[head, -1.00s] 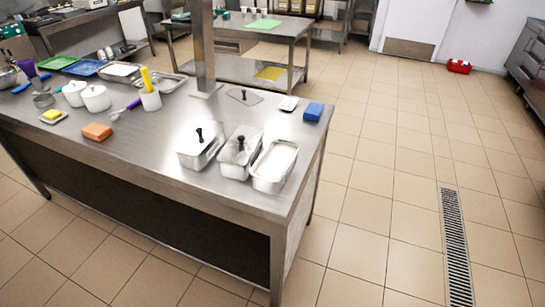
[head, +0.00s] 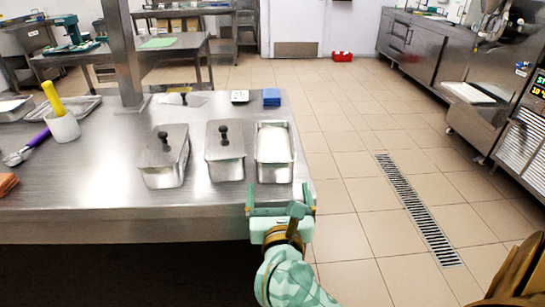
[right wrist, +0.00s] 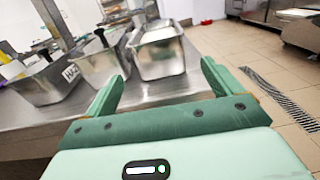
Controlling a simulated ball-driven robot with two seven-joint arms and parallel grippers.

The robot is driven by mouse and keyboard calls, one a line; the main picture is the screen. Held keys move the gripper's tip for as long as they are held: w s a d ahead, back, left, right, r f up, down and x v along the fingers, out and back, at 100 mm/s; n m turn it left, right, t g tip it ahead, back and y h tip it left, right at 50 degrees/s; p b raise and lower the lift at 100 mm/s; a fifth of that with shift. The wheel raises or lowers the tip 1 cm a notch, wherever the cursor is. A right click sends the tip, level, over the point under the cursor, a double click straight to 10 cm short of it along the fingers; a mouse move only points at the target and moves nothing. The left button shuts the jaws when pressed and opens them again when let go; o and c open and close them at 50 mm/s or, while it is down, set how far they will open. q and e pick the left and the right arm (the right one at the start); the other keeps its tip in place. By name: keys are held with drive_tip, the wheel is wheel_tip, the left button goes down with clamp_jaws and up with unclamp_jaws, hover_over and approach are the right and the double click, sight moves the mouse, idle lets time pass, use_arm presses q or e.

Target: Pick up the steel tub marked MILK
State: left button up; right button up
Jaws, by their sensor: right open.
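Three steel tubs stand in a row near the right end of the steel table. The right one (head: 274,158) is uncovered, with white contents; it also shows in the right wrist view (right wrist: 160,62). The middle tub (head: 226,165) and left tub (head: 165,170) have lids with black knobs. A label starting "HAZ" shows on the left tub (right wrist: 45,84) in the right wrist view. I cannot read MILK on any tub. My right gripper (head: 280,198) is open and empty, just in front of the uncovered tub at the table's front edge, apart from it. My left gripper is out of view.
The steel table (head: 110,185) has a post (head: 120,55) behind the tubs. A blue block (head: 271,97) and a small white box (head: 240,97) lie behind them. A white pot (head: 62,126) stands left. Tiled floor right of the table is clear, with a drain grate (head: 415,205).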

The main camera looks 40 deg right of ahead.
sight(277, 170)
drive_tip(key=b+x, duration=0.1)
drive_tip(key=x, duration=0.6)
drive_tip(key=shift+w, duration=0.1)
drive_tip(key=b+x, duration=0.1)
drive_tip(key=x, duration=0.4)
drive_tip(key=shift+w+a+b, duration=0.1)
drive_tip(key=shift+a+b, duration=0.05)
drive_tip(key=shift+b, duration=0.2)
drive_tip(key=shift+r, duration=0.1)
drive_tip(key=shift+r, duration=0.1)
drive_tip(key=c, duration=1.2)
